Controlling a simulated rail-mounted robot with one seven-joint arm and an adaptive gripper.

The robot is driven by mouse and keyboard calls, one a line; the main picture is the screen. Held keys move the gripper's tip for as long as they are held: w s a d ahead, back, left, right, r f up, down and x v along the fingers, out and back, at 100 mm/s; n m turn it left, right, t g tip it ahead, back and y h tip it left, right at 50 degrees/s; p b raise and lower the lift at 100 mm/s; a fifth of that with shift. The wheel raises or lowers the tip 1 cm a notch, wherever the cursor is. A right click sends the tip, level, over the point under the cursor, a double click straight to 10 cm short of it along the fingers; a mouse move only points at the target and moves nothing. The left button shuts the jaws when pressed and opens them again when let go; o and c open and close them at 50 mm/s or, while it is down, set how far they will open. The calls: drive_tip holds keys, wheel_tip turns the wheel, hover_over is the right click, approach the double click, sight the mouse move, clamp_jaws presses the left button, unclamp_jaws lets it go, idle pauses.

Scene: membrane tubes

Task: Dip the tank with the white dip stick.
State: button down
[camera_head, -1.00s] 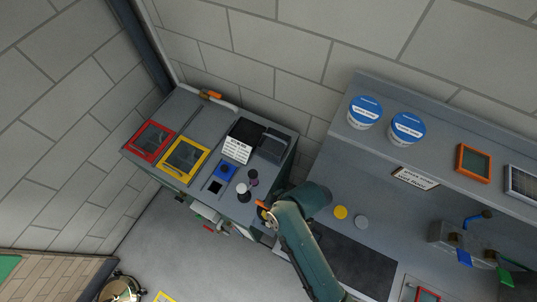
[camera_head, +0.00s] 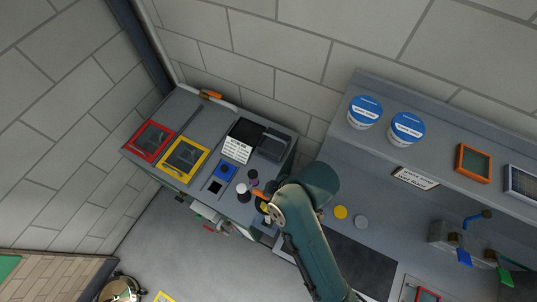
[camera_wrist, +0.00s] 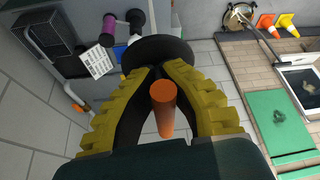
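My gripper (camera_wrist: 156,74) has yellow ribbed fingers whose tips come together at a round black piece (camera_wrist: 160,52). An orange rod (camera_wrist: 163,105) shows in the gap between the fingers. It also shows in the head view (camera_head: 259,194) at the gripper's leading end; how it joins the black piece is unclear. A black cylinder with a white top (camera_head: 242,188) stands on the left counter, just left of the gripper. A purple and black cylinder (camera_head: 253,178) stands beside it. I cannot tell which thing is the white dip stick, and I cannot make out the tank.
The left counter holds a red frame (camera_head: 150,140), a yellow frame (camera_head: 185,158), a blue piece (camera_head: 228,170) and a white label card (camera_head: 238,148). The right shelf carries two blue-lidded tubs (camera_head: 365,112) (camera_head: 407,128). Open floor lies in front of the left counter.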

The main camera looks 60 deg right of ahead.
wheel_tip(320, 180, up, 9)
drive_tip(key=shift+r, duration=0.1)
idle(0.4)
